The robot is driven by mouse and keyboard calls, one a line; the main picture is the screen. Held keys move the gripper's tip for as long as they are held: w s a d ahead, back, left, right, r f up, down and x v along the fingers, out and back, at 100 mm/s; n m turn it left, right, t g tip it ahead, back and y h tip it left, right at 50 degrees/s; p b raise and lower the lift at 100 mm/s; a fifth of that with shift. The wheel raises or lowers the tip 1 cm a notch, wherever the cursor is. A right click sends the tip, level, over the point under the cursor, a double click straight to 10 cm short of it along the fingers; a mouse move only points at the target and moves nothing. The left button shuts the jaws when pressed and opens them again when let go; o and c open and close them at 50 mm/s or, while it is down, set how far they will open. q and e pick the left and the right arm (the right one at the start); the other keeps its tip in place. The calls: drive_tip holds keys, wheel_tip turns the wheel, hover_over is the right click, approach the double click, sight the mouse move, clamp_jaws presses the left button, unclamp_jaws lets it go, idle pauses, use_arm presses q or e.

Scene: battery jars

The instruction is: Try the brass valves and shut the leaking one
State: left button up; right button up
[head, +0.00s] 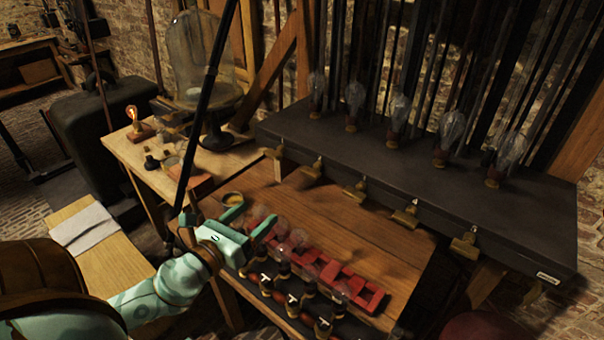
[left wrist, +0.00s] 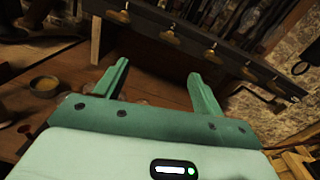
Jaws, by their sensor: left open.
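Several brass valves stick out in a row from the front of a long black box. In the head view they run from the left one (head: 313,170) through the middle one (head: 357,190) to the right one (head: 465,242). The left wrist view shows the row too, including one valve (left wrist: 172,35). I cannot tell which leaks. My mint-green left gripper (head: 256,212) is open and empty over the near left of the wooden table, apart from the valves. Its two fingers (left wrist: 158,72) point toward the row in the wrist view. My right gripper is out of view.
The black box (head: 520,250) carries several clear glass bulbs (head: 355,97). Red blocks (head: 350,285) and black-and-brass fittings stand at the table's near edge. A small yellow dish (head: 233,199) sits left of my gripper. Bare tabletop (head: 340,225) lies before the valves.

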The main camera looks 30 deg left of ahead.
use_arm(q)
drive_tip(key=m+h, duration=0.1)
drive_tip(key=m, duration=0.1)
drive_tip(key=p, duration=0.3)
approach(307, 174)
drive_tip(key=w, duration=0.8)
drive_tip(key=shift+w+d+r+p, duration=0.1)
drive_tip(key=shift+w+d+p, duration=0.15)
drive_tip(key=shift+w+p, duration=0.15)
drive_tip(key=shift+c, duration=0.3)
drive_tip(key=c, duration=0.9)
